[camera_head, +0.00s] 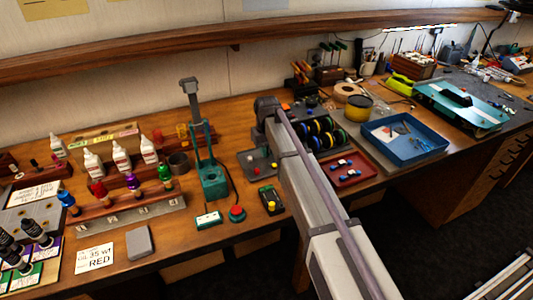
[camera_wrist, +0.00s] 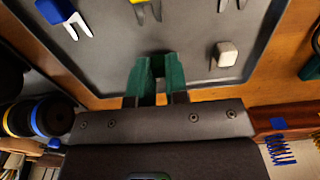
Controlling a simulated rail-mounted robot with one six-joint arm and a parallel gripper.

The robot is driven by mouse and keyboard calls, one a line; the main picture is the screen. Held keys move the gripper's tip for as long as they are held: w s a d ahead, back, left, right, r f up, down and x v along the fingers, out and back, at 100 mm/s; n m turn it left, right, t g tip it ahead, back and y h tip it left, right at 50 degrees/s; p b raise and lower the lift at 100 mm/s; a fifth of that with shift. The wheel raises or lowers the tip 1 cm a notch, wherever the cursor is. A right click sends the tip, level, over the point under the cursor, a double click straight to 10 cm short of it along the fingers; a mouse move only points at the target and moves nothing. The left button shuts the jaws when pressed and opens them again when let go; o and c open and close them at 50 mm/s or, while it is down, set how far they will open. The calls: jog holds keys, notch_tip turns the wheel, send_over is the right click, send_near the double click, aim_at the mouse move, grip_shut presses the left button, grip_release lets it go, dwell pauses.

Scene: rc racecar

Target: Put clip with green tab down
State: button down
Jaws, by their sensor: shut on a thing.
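My gripper (camera_wrist: 157,76) is shut, with green at and between its fingertips. The green tab of the held clip blends with the green there, and I cannot see its prongs clearly. The jaws are above the near edge of a dark grey tray (camera_wrist: 105,65). In the tray are a clip with a blue tab (camera_wrist: 56,11), a clip with a white tab (camera_wrist: 227,53) and metal prongs at the top edge. I cannot tell whether the held clip touches the tray. In the head view the tray (camera_head: 243,157) is partly behind my arm, which hides my gripper.
Colour-banded wheels (camera_wrist: 52,116) stand close at the left of the wrist view. In the head view, a red tray (camera_head: 371,173) and a blue tray (camera_head: 431,151) lie right of my arm. A teal stand (camera_head: 211,184) is left of the grey tray.

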jog(key=shift+f, duration=0.25)
jog(key=c, duration=1.1)
grip_release()
jog(key=shift+r, duration=0.1)
notch_tip(320, 180, up, 12)
jog(key=p, duration=1.2)
jog(key=shift+r, duration=0.25)
